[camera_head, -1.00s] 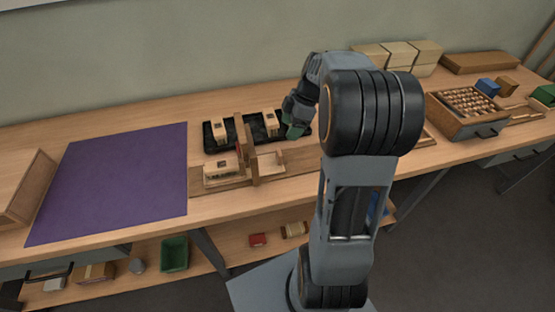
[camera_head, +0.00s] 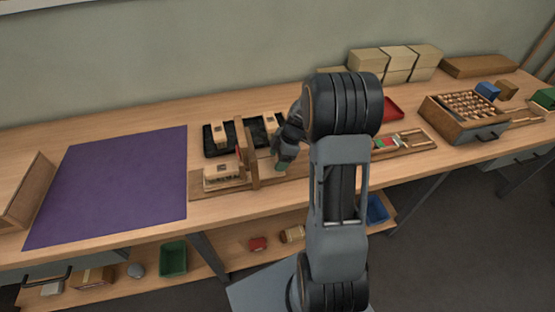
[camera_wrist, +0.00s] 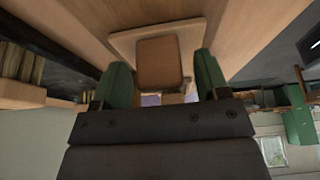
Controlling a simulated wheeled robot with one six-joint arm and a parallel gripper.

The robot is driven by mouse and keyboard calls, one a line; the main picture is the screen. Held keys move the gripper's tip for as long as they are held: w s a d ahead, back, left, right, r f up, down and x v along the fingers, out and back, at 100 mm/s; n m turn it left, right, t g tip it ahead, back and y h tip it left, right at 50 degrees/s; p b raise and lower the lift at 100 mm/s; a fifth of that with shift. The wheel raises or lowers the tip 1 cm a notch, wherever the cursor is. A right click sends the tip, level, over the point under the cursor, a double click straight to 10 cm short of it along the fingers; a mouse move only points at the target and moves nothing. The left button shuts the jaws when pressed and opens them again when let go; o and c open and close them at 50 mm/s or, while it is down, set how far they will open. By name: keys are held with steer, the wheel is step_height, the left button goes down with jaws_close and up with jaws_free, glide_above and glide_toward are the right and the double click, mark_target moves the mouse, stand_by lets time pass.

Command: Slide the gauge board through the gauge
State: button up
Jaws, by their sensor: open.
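The gauge (camera_head: 249,152) is an upright wooden frame across a long wooden base on the bench. My gripper (camera_head: 279,166) is low, just right of the gauge. It hides most of the small board that lies on the base there. In the wrist view, my two green fingers (camera_wrist: 163,80) are apart, one on each side of a brown rounded block (camera_wrist: 160,62). This block sits in front of a paler wooden board (camera_wrist: 128,42), probably the gauge board. I cannot tell whether either finger touches the block. A pale block (camera_head: 221,176) sits on the base left of the gauge.
A black tray (camera_head: 213,150) with pale blocks stands right behind the gauge. A purple mat (camera_head: 115,185) leaves clear room at the left. A wooden rack (camera_head: 408,142) and a drawer box of knobs (camera_head: 455,127) stand to the right.

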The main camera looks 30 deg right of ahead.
steer(key=shift+a+f, duration=0.15)
steer(key=shift+f, duration=0.25)
steer(key=shift+c, duration=0.5)
